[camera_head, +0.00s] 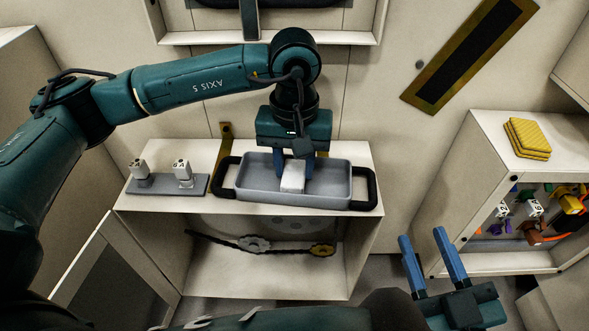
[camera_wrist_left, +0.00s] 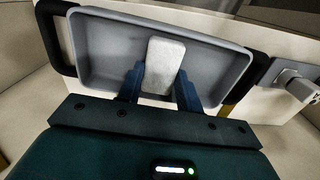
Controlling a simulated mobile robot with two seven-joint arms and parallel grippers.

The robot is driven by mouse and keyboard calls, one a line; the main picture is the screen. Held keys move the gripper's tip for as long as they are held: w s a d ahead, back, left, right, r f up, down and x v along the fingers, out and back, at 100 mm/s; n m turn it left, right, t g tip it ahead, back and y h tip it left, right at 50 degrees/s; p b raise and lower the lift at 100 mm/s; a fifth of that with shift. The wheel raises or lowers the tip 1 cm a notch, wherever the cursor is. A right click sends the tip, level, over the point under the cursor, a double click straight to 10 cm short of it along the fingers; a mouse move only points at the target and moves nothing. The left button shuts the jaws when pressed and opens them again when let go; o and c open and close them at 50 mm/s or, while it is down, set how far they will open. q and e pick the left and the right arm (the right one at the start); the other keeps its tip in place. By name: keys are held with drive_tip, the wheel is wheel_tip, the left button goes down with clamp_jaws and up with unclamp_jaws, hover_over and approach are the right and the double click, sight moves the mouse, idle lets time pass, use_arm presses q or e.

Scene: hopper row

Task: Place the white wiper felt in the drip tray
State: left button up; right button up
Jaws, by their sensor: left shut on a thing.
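The white wiper felt (camera_head: 293,177) is a small white block. My left gripper (camera_head: 295,172) is shut on it, with one blue finger on each side. The left wrist view shows the felt (camera_wrist_left: 163,66) between the fingers against the inside of the tray (camera_wrist_left: 100,50). The tray has black handles at both ends. My right gripper (camera_head: 432,256) is open and empty at the lower right.
A grey holder (camera_head: 165,185) with two white-headed fittings stands left of the tray. Yellow pads (camera_head: 527,138) lie on the right cabinet, above a shelf of small coloured parts.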

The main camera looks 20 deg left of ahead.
use_arm(q)
drive_tip(key=shift+f, duration=0.45)
drive_tip(key=shift+f, duration=0.15)
drive_tip(key=o, duration=1)
drive_tip(key=shift+c, duration=0.2)
